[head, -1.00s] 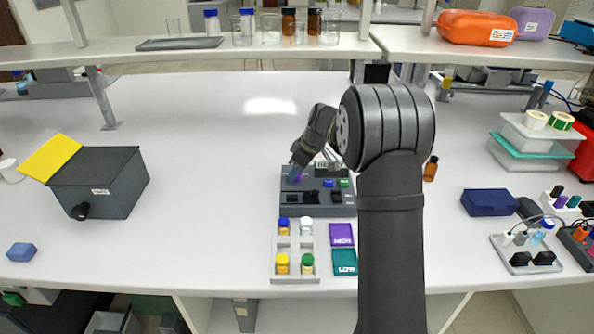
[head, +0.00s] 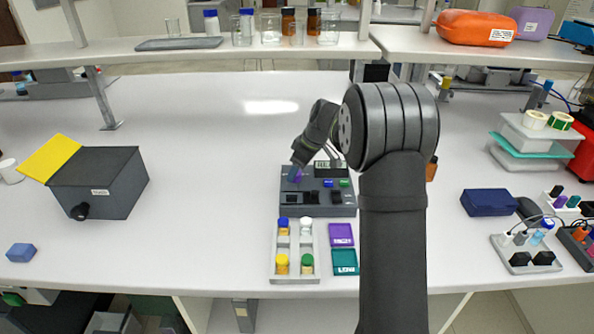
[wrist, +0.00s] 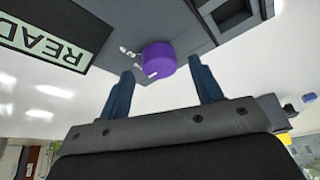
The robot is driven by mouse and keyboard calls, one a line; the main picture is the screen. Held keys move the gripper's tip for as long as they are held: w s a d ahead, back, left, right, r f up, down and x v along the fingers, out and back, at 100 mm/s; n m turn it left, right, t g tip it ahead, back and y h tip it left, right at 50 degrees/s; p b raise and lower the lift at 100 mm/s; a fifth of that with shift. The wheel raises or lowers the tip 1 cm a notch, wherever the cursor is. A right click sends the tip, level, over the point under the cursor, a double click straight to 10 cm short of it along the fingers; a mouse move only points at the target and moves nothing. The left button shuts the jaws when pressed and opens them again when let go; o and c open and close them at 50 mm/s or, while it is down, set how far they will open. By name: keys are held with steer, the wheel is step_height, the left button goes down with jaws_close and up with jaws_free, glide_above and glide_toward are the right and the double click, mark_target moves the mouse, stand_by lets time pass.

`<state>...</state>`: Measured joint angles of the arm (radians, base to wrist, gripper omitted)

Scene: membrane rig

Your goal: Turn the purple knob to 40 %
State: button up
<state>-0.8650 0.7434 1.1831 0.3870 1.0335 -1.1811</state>
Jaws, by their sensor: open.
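My gripper (wrist: 163,82) is open. Its two blue fingers are apart, one on either side below the knob in the picture, and the knob lies just past their tips, in line with the gap. In the head view my gripper (head: 294,172) is at the upper left of the grey rig (head: 318,211). The knob is mostly hidden there by the gripper. A display reading "READ" (wrist: 58,50) shows in part; no percentage is legible.
A rack of capped vials (head: 294,274) and purple and teal cards (head: 341,235) lie in front of the rig. A dark box with a yellow lid (head: 100,185) stands left. A blue case (head: 489,202) lies right. The bench between box and rig is clear.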

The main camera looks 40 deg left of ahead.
steer(key=v, duration=1.6)
steer(key=shift+d, duration=0.1)
steer(key=x, duration=1.7)
steer(key=shift+f, duration=0.15)
steer(key=shift+s+f, duration=0.1)
steer(key=shift+f, duration=0.05)
steer(key=shift+m+t, duration=0.3)
steer(key=shift+m, duration=0.5)
steer(key=m+t, duration=0.1)
steer(key=m, duration=0.2)
steer(key=shift+s, duration=0.1)
steer(key=shift+s+m+t, duration=0.1)
steer(key=shift+m+t, duration=0.45)
steer(key=shift+m, duration=0.75)
steer(key=shift+m+t, duration=0.55)
steer(key=shift+m, duration=0.75)
steer(key=shift+a+v, duration=0.15)
steer(key=shift+v, duration=1.25)
steer(key=shift+a+v, duration=0.15)
steer(key=shift+v, duration=1.3)
